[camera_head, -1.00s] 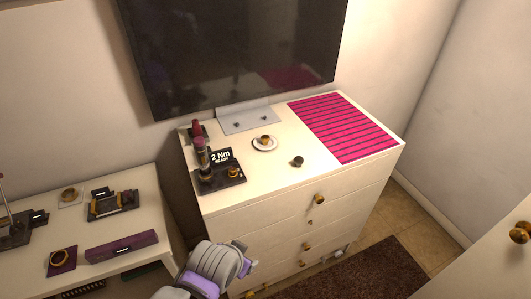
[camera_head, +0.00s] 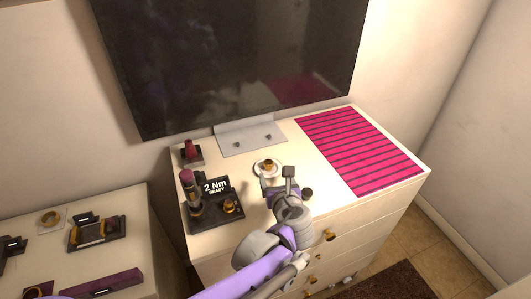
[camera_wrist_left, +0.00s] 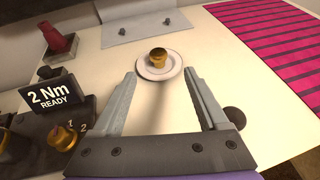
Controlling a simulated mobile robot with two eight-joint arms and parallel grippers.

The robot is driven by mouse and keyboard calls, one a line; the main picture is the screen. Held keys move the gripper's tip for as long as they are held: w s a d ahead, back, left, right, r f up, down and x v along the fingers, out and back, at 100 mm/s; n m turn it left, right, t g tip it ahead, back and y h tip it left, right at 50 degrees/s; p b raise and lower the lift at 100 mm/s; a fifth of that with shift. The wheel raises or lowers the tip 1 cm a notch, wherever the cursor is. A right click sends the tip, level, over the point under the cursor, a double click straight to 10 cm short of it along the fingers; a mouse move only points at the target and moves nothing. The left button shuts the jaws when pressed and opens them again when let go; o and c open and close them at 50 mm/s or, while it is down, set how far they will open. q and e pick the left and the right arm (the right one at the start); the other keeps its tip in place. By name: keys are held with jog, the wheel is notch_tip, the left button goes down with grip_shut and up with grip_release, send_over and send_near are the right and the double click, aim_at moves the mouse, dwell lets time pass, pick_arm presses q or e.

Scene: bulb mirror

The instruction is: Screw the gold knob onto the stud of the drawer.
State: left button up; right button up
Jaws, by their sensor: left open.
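A gold knob (camera_head: 268,164) sits on a small white saucer (camera_head: 259,174) on the dresser top; the wrist view also shows the knob (camera_wrist_left: 158,57). My left gripper (camera_head: 277,180) is open and empty, just in front of the saucer. In the wrist view its fingers (camera_wrist_left: 160,75) point at the knob, one to each side, not touching it. A small stud (camera_head: 317,257) shows on a drawer front, below the top drawer's gold knob (camera_head: 330,236). My right gripper is out of view.
A black stand with a "2 Nm READY" display (camera_head: 214,186) and a gold piece is left of the saucer. A dark round piece (camera_head: 307,194) lies to the right. A pink striped mat (camera_head: 357,150) covers the right side. A television (camera_head: 235,60) stands behind.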

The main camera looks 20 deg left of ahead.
aim_at(269, 164)
pick_arm(q)
jog(key=x, duration=0.5)
jog(key=shift+w, duration=0.2)
jog(key=x, duration=0.5)
jog(key=shift+w+a, duration=0.15)
jog(key=shift+a, duration=0.2)
jog(key=shift+c, duration=0.8)
grip_shut()
